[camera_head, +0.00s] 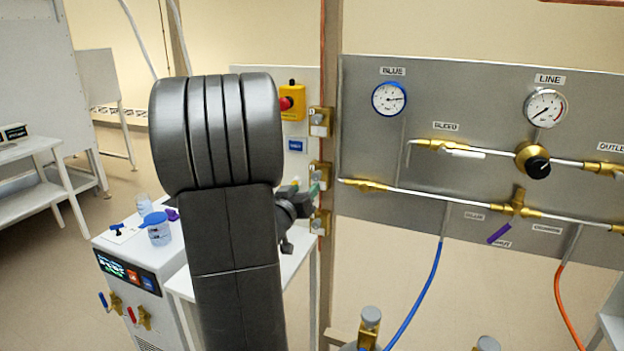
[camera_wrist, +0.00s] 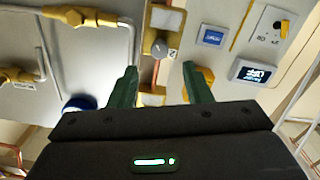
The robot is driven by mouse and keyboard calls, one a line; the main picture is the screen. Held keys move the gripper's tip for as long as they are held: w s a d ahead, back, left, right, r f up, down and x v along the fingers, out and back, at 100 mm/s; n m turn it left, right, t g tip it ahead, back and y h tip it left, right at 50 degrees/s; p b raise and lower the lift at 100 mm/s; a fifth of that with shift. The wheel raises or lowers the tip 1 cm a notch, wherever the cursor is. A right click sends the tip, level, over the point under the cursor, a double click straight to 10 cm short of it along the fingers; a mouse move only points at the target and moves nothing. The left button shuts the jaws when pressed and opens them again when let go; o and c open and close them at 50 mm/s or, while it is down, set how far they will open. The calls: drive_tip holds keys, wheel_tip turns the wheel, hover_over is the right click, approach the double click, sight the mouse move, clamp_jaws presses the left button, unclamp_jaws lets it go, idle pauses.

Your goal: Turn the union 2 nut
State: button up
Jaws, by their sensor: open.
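My gripper (camera_wrist: 160,68) is open, its two green fingers apart with nothing held between them. In the wrist view, a grey round nut or knob (camera_wrist: 159,48) on a brass block, with a "2" label beside it, lies just beyond the gap between the fingertips. The fingers do not appear to touch it. I take it to be the union 2 nut, but the word union is not readable. In the head view, several brass blocks sit on the copper-coloured post; the middle one (camera_head: 320,174) is close to my gripper, which is mostly hidden behind my arm.
A grey panel (camera_head: 370,150) with gauges, brass valves and pipes stands right of the post. A red emergency button on a yellow box (camera_head: 292,101) is at the left of the post. A white bench unit (camera_head: 130,245) with a blue-lidded jar (camera_head: 157,228) stands lower left.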

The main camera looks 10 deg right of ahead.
sight(315, 178)
drive_tip(key=p+x, duration=0.1)
drive_tip(key=x, duration=0.5)
drive_tip(key=shift+w+d, duration=0.25)
drive_tip(key=shift+w, duration=0.05)
clamp_jaws()
